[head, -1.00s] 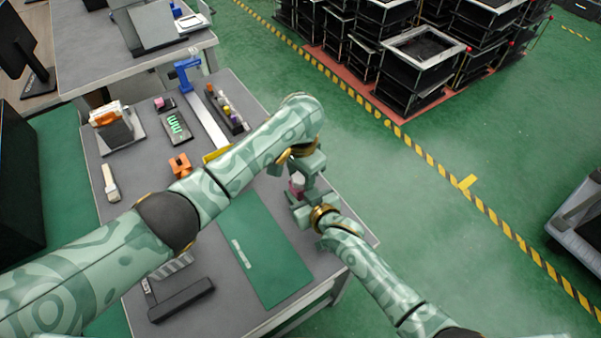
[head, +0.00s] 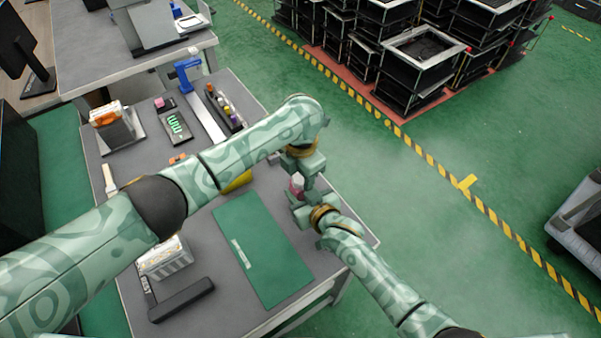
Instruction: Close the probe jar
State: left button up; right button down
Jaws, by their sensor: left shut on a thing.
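A small pinkish-white jar (head: 297,183) shows in the head view between my two grippers, above the right edge of the grey table. It is small and mostly hidden by the fingers, so I cannot tell its lid from its body. My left gripper (head: 303,180) reaches down over its top and is shut on it, seemingly at the lid end. My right gripper (head: 301,203) comes from the lower right, just below the jar. Its fingers are close around the jar's lower part, but I cannot see whether they grip it.
A green mat (head: 262,252) lies on the grey table (head: 218,300). A rack (head: 165,257) and a black tray (head: 181,299) are at its near left. A blue fixture (head: 186,72), a tube holder (head: 225,107) and an orange-topped block (head: 107,115) stand farther back.

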pick_arm(q)
jog(key=shift+w+m, duration=0.1)
jog(key=shift+m, duration=0.4)
pick_arm(e)
jog(key=shift+a, duration=0.1)
pick_arm(q)
jog(key=o, duration=1.2)
jog(key=shift+c, duration=0.2)
jog(key=shift+d, duration=0.1)
jog(key=shift+s+d, duration=0.1)
jog(key=shift+s, duration=0.15)
notch_tip(320, 180, up, 12)
jog(key=shift+w+a, duration=0.2)
pick_arm(e)
jog(key=shift+f, duration=0.1)
jog(key=c, duration=0.7)
grip_release()
jog(key=shift+c, duration=0.2)
